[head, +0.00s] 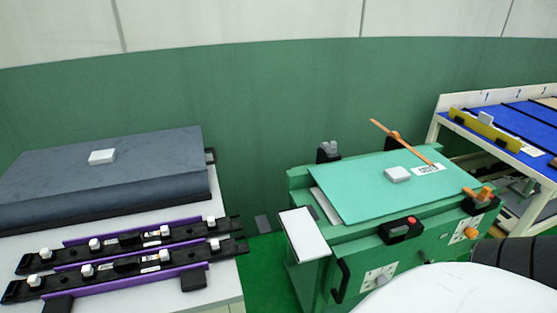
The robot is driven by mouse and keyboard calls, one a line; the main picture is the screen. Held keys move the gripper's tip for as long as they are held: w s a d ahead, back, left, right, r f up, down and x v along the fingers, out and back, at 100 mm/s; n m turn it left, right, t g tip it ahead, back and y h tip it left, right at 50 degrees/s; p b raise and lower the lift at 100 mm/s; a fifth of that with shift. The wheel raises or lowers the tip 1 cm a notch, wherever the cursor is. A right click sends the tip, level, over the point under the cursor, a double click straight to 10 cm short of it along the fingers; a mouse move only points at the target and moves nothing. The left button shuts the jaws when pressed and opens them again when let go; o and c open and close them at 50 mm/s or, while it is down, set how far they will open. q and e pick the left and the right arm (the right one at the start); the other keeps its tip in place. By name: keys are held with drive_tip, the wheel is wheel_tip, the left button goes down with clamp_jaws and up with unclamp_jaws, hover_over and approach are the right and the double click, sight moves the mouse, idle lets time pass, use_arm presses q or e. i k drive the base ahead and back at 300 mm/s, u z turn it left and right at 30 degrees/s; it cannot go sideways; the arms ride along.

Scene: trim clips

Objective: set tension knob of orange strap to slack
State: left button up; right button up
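A thin orange strap (402,142) sticks up at a slant over the back of the green bench (322,247), its lower end near a white label on the green top. An orange fitting (485,194) sits at the bench's right front corner. On the front face, an orange knob (471,233) sits on a white plate; its marks are too small to read. Neither gripper is in view.
A red button (411,221) on a black box is on the bench's front edge. A white flap (304,234) juts out left. A white table (208,287) with black and purple rails stands left; a blue-topped table (532,120) stands right. My own white and dark parts cover the lower right.

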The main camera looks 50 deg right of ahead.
sight(471, 233)
drive_tip(key=z, duration=2.7)
